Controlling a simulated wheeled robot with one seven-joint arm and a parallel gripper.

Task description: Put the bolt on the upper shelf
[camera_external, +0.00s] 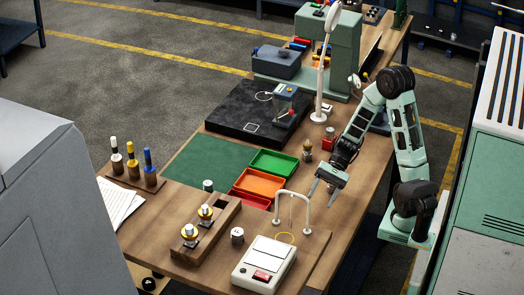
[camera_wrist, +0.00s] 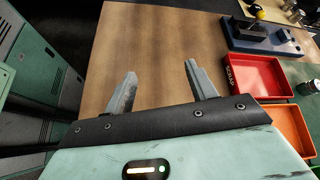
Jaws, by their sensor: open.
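My gripper (camera_external: 322,196) is open and empty above the wooden workbench, to the right of the coloured trays. In the wrist view its two fingers (camera_wrist: 160,70) are spread apart over bare wood, with nothing between them. I cannot make out a bolt for certain in either view. I cannot tell which surface is the upper shelf. A blue rack (camera_external: 447,37) with small items stands at the far upper right, away from the bench.
A red tray (camera_external: 249,199), an orange tray (camera_external: 259,182) and a green tray (camera_external: 274,163) lie left of my gripper. A white arch stand (camera_external: 293,193), a white box (camera_external: 264,264) and a wooden holder (camera_external: 213,233) stand nearer. A lamp (camera_external: 320,85) rises behind.

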